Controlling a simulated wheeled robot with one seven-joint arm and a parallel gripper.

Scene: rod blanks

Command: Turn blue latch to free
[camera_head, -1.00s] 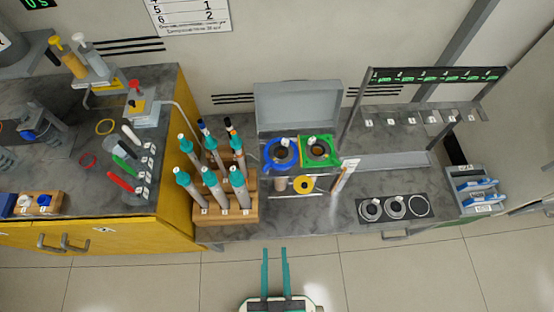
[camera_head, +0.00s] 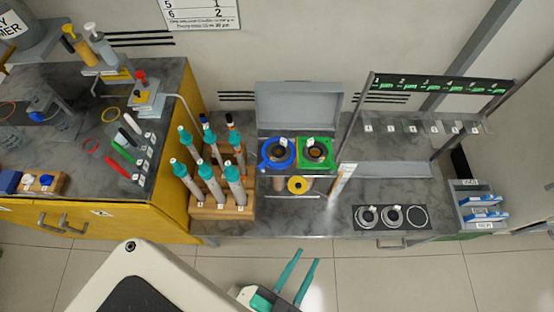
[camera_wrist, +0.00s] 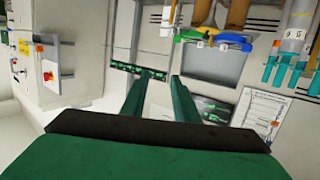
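The blue latch ring (camera_head: 266,158) sits on the bench in front of an open grey lid, directly left of a similar green one (camera_head: 328,163). A small white tag stands on the blue ring; which part of it turns is too small to tell. My gripper (camera_head: 308,258) is in front of the bench, below and apart from the blue latch. Its two teal fingers are apart with nothing between them, as the wrist view (camera_wrist: 158,84) also shows.
A wooden rack (camera_head: 222,211) of teal-capped cylinders stands left of the latches. A yellow ring (camera_head: 298,185) is just below them, with a tilted white card (camera_head: 341,180) to the right. A dark plate with round holders (camera_head: 391,218) lies farther right. Floor in front is clear.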

